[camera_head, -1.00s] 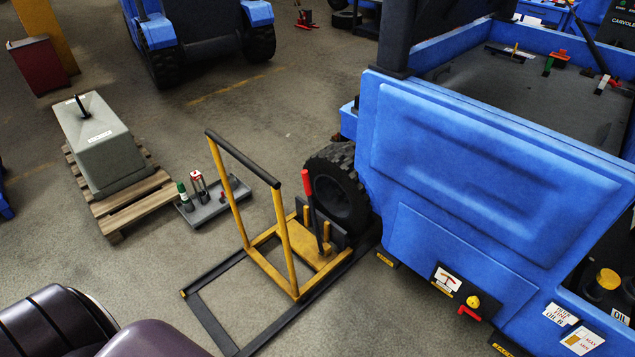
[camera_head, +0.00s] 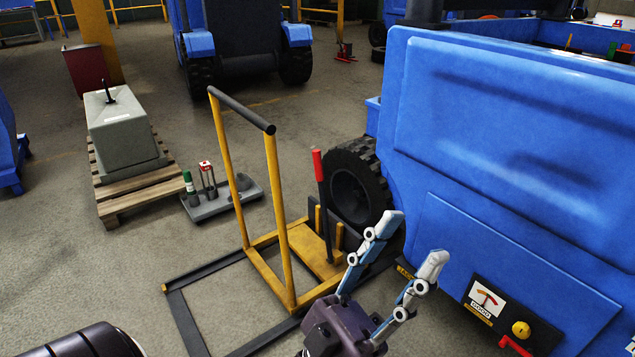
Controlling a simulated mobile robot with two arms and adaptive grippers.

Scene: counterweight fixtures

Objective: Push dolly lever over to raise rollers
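The dolly (camera_head: 286,300) is a yellow frame with a black push bar, on dark floor rails beside the blue vehicle's wheel. Its lever (camera_head: 321,196) is a dark rod with a red grip, standing nearly upright between short yellow posts on the yellow base plate. The rollers cannot be made out. My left gripper (camera_head: 414,240) is at the lower middle, to the right of the lever and nearer the camera. Its two fingers are spread apart with nothing between them. In the picture it overlaps the rails and the blue body. My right gripper is not in view.
The blue vehicle (camera_head: 500,130) fills the right side, with its black tire (camera_head: 352,190) behind the lever. A grey counterweight block (camera_head: 124,135) sits on a wooden pallet (camera_head: 135,190) at left.

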